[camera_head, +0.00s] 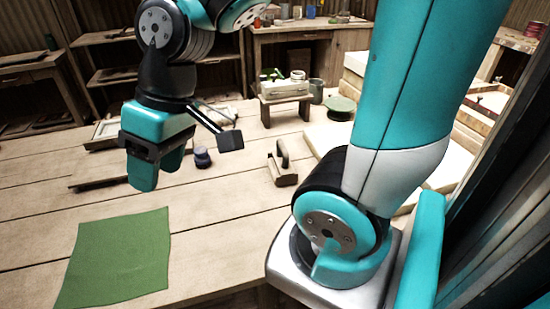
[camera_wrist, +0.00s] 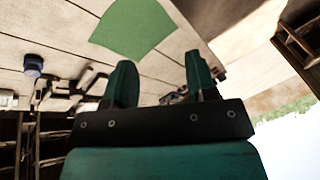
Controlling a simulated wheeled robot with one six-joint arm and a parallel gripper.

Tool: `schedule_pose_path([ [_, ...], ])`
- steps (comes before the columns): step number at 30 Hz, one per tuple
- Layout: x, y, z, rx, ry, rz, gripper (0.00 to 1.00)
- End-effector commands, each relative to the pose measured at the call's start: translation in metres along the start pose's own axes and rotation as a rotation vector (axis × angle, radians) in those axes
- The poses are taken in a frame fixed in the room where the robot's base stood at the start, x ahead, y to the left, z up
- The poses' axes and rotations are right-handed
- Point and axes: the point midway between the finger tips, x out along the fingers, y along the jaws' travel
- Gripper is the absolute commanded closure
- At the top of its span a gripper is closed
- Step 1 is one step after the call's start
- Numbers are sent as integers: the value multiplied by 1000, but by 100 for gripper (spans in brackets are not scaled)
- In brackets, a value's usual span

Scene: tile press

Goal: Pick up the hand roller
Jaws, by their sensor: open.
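My gripper (camera_head: 160,180) hangs above the wooden table, pointing down, with its jaws apart. In the wrist view its two fingers (camera_wrist: 160,85) are spread, and nothing is seen held between them. I cannot single out the hand roller with certainty. A wooden tool with an upright handle (camera_head: 281,164) stands on the table to the right of my gripper, apart from it. A long dark tool (camera_head: 90,182) lies beneath and behind my gripper, partly hidden by it. It seems to show past the fingers in the wrist view (camera_wrist: 173,97), partly covered.
A green mat (camera_head: 115,258) lies at the table's front left, and a small dark blue jar (camera_head: 202,157) stands right of my gripper. A pale tray (camera_head: 105,132) is behind the gripper. A small raised stand (camera_head: 287,100) bears items at the back. The table's front middle is clear.

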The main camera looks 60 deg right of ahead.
Motion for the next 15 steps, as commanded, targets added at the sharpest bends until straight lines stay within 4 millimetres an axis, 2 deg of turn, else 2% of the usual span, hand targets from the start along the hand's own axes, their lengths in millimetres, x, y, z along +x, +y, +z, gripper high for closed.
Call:
schedule_pose_path([
  [1,2,40,-7,114,41,33,48],
  [2,1,62,-11,175,67,53,48],
  [3,-1,93,-12,254,102,81,48],
  [5,-7,141,-8,374,152,126,48],
  [6,-11,172,-1,451,185,157,48],
  [9,-23,245,29,635,258,236,48],
  [12,-35,301,69,790,315,308,48],
  [15,-44,339,108,908,355,366,48],
])
